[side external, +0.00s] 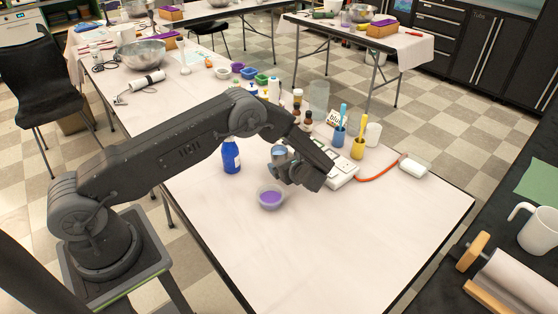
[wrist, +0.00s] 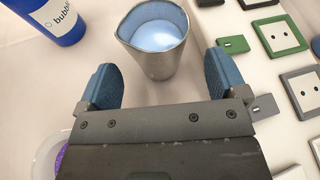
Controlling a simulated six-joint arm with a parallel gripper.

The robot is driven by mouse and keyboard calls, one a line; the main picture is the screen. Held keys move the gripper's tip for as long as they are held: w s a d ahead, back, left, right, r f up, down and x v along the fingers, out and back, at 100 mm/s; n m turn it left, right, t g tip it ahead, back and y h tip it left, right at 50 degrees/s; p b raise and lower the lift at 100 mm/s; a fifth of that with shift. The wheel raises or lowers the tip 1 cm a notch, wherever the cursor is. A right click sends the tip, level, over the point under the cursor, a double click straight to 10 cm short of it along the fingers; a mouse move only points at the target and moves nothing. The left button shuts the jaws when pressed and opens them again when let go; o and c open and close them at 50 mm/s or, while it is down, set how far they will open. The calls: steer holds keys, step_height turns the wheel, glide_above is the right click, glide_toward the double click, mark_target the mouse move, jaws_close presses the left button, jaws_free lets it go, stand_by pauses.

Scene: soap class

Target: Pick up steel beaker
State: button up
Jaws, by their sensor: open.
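The steel beaker (wrist: 157,62) stands upright on the white table in the wrist view, with pale blue liquid inside. It also shows in the side view (side external: 279,151), partly hidden behind my gripper. My gripper (wrist: 160,68) is open, with its blue-padded fingers spread wide and nothing between the pads that I can see. The beaker is just ahead of the fingers and roughly centred between them, with a gap on both sides. In the side view my gripper (side external: 287,168) is low over the table, right beside the beaker.
A blue bottle (side external: 231,158) stands left of the beaker. A clear bowl of purple material (side external: 270,197) is on the near side. A white device (side external: 342,174) and blue and yellow holders are at right. Small bottles crowd behind. The table's front is clear.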

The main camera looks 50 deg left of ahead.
mark_target(280, 160)
steer(key=x, duration=0.4)
steer(key=c, duration=1.1)
